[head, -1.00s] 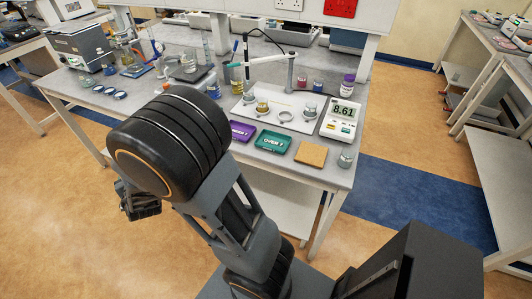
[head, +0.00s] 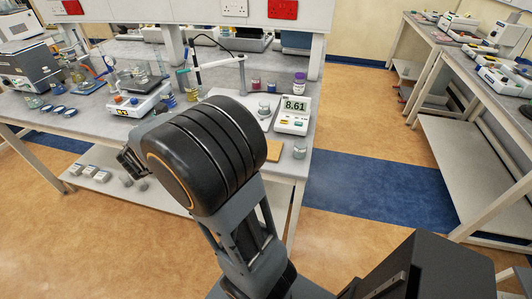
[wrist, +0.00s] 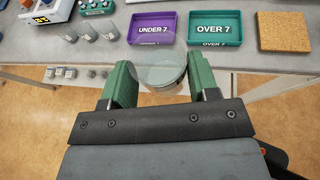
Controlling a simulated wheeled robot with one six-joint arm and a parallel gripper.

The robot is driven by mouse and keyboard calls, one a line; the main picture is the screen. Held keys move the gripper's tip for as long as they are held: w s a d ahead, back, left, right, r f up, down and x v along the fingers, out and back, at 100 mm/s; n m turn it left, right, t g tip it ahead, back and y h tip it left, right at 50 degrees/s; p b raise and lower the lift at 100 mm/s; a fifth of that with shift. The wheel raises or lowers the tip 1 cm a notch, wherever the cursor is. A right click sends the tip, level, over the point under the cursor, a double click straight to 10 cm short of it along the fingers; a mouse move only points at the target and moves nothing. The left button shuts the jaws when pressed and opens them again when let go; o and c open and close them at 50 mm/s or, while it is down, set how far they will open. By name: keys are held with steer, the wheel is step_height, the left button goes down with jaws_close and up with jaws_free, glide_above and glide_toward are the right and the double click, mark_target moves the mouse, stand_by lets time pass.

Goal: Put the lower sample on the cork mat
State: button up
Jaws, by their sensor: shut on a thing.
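My gripper (wrist: 162,84) is shut on a clear glass sample jar (wrist: 158,72) in the wrist view. The jar is held between the green fingertips, in front of the bench's front edge; its contents are hard to make out. The cork mat (wrist: 285,31) lies bare at the upper right of the wrist view, to the right of the trays. In the head view the mat (head: 273,150) shows partly behind my arm. The gripper (head: 132,162) is a dark shape left of my arm there, and the jar is not visible.
A purple UNDER 7 tray (wrist: 164,28) and a green OVER 7 tray (wrist: 215,24) lie left of the mat. A meter reading 8.61 (head: 293,114) stands behind the mat. A small jar (head: 300,148) sits right of the mat at the bench corner.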

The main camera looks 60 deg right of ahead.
steer(key=s+d+m+g+b, duration=0.3)
steer(key=s+d+m+g, duration=0.85)
steer(key=s, duration=0.45)
steer(key=shift+g, duration=0.55)
steer(key=d+f, duration=0.2)
steer(key=d, duration=0.2)
steer(key=d+f, duration=0.3)
steer(key=d, duration=0.1)
steer(key=d+f, duration=0.2)
steer(key=d, duration=0.2)
steer(key=shift+s+f, duration=0.1)
steer(key=shift+f, duration=0.3)
steer(key=shift+d+f, duration=0.45)
steer(key=shift+f, duration=0.15)
steer(key=shift+d+f+p, duration=0.15)
steer(key=shift+f+p, duration=0.3)
steer(key=shift+f, duration=1.25)
